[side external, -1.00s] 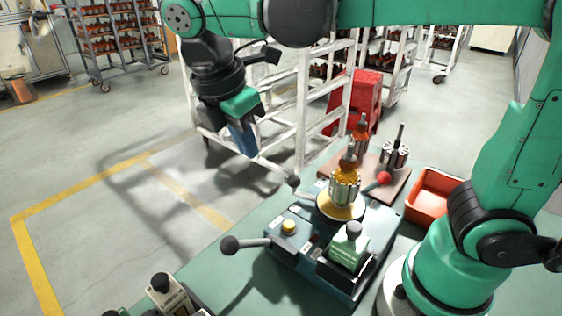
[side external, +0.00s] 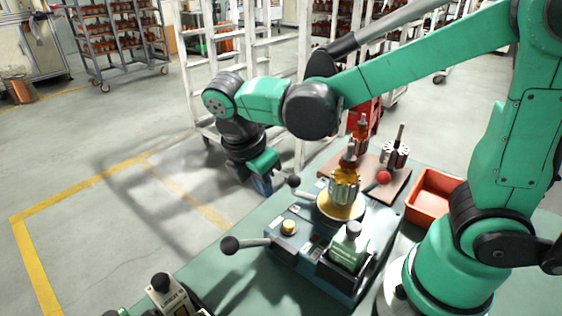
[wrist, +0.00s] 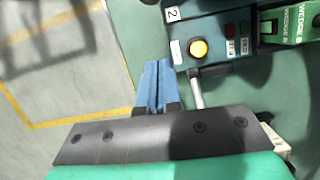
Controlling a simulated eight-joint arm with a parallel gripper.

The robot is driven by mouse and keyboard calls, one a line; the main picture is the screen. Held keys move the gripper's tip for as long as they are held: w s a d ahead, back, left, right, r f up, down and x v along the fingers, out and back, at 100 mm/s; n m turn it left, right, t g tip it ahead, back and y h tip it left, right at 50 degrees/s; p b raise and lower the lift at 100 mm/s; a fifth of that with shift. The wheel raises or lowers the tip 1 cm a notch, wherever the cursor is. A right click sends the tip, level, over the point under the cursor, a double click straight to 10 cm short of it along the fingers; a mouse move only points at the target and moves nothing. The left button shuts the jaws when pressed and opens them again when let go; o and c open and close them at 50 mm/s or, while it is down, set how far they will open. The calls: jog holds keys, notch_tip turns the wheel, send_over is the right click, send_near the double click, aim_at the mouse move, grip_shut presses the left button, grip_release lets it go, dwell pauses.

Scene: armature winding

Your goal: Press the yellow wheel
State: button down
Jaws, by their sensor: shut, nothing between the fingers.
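A flat yellow wheel (side external: 341,207) sits on the blue-grey winding machine (side external: 300,262), with an armature (side external: 345,185) standing upright on its middle. A small round yellow button (side external: 289,227) is on the machine's near-left box; it also shows in the wrist view (wrist: 198,48), up and to the right of the fingers. The wheel is not visible in the wrist view. My gripper (side external: 263,188), with blue fingers, hangs left of the machine, apart from it. In the wrist view its fingers (wrist: 157,66) are together and empty.
A black-knobbed lever (side external: 230,244) sticks out left of the machine. A red-knobbed lever (side external: 383,178) is beside the wheel. A green block (side external: 350,246) marked WEDGE stands in front. Another armature (side external: 396,152) stands on the board behind, with an orange tray (side external: 432,193) to the right.

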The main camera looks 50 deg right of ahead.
jog(key=d, duration=0.2)
jog(key=d+f, duration=0.1)
jog(key=d, duration=0.1)
jog(key=shift+s+d+f, duration=0.1)
jog(key=shift+s+f, duration=0.05)
jog(key=shift+f, duration=0.05)
jog(key=shift+w+d+m, duration=0.3)
jog(key=shift+d+m, duration=0.2)
jog(key=shift+m, duration=0.1)
dwell(0.5)
jog(key=shift+w+d+m+g, duration=0.2)
jog(key=shift+d+m, duration=0.25)
jog(key=shift+d, duration=0.25)
jog(key=shift+w+d+m+g, duration=0.2)
jog(key=shift+d+m, duration=0.3)
jog(key=shift+d, duration=0.25)
jog(key=shift+w+d+m+g, duration=0.1)
jog(key=shift+d+m+g, duration=0.1)
jog(key=shift+d+m, duration=0.4)
jog(key=shift+d, duration=0.3)
jog(key=shift+a, duration=0.1)
